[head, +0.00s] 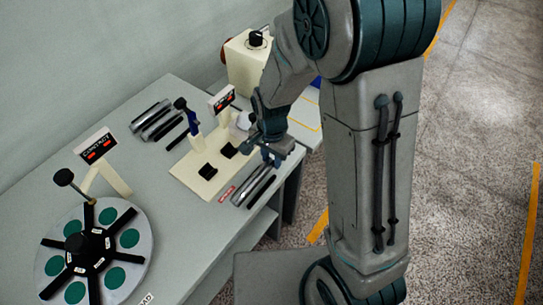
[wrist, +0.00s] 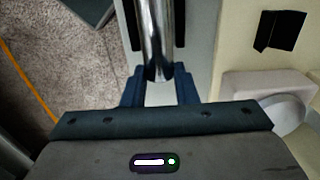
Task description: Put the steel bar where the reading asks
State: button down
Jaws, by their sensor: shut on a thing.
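The shiny steel bar (wrist: 155,38) runs up the middle of the wrist view, its near end between the two blue fingers of my gripper (wrist: 158,92). My gripper is shut on it. In the head view my gripper (head: 271,155) is low at the table's right edge, over a small group of silver and black bars (head: 250,190); which of these is the held one is hard to tell there.
The disc (head: 142,238) has green circles and black labelled spokes. More bars (head: 152,118) lie behind. A cream box (head: 246,65) stands at the back. Bare table lies between disc and base.

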jog(key=shift+f+b, duration=0.65)
jog(key=shift+f, duration=0.1)
dwell(0.7)
jog(key=c, duration=1.1)
grip_release()
jog(key=shift+o, duration=0.2)
jog(key=shift+r, duration=0.1)
notch_tip(320, 180, up, 14)
jog(key=shift+f, duration=0.2)
